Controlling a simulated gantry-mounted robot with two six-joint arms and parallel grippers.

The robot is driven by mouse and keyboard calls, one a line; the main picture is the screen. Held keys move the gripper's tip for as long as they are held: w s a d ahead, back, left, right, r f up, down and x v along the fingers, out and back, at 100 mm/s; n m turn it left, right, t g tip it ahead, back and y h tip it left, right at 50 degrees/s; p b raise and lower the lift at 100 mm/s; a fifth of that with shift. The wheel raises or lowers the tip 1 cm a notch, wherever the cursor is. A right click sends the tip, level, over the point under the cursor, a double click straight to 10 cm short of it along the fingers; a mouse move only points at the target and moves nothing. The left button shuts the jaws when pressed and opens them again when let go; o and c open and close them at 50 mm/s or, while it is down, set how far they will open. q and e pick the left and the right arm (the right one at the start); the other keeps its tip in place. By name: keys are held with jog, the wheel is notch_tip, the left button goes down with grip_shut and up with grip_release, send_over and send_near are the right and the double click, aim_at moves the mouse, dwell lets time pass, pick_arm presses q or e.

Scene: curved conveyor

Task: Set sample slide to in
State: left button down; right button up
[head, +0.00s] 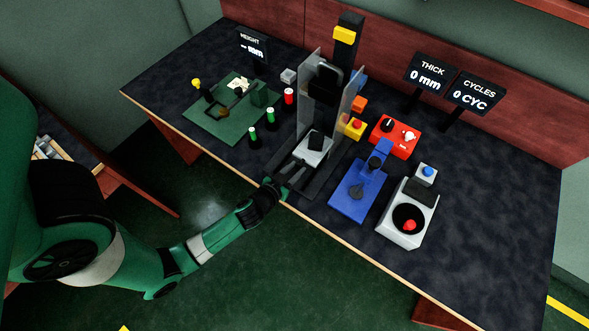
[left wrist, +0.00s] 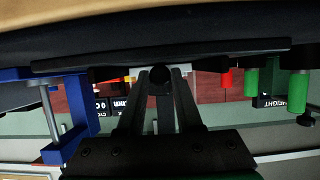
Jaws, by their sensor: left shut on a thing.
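The sample slide (head: 316,143), a light grey carriage with a black block on it, sits on the dark base of the tall press, near the table's front edge. My left gripper (head: 289,177) reaches in from the front left, low over the table edge, at the front end of the slide. In the left wrist view its fingers (left wrist: 160,84) are shut on a dark round knob (left wrist: 159,74), seemingly the slide's handle. The fingers partly hide the handle. My right gripper is not in view.
Clear side panels (head: 354,100) flank the press. A blue fixture (head: 352,198) and a grey box with a red button (head: 398,232) stand to its right. Green and red cylinders (head: 270,117) and a green plate (head: 203,116) stand left. The thickness display reads 0 mm (head: 427,77).

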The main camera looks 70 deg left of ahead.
aim_at(299, 165)
pick_arm(q)
jog(key=shift+w+a, duration=0.45)
jog(key=shift+w, duration=0.2)
jog(key=shift+w+a, duration=0.45)
jog(key=shift+w, duration=0.15)
jog(key=shift+s+f, duration=0.1)
jog(key=c, duration=0.8)
grip_release()
jog(key=shift+c, duration=0.2)
jog(key=shift+o, duration=1.2)
jog(key=shift+w, duration=0.25)
jog(key=shift+s, duration=0.15)
jog(key=shift+s+d+r, duration=0.2)
jog(key=shift+s+r, duration=0.05)
jog(key=shift+r, duration=0.05)
jog(key=v, duration=1)
jog(key=shift+s+d+r, duration=0.15)
jog(key=shift+s+d, duration=0.05)
jog(key=shift+s, duration=0.1)
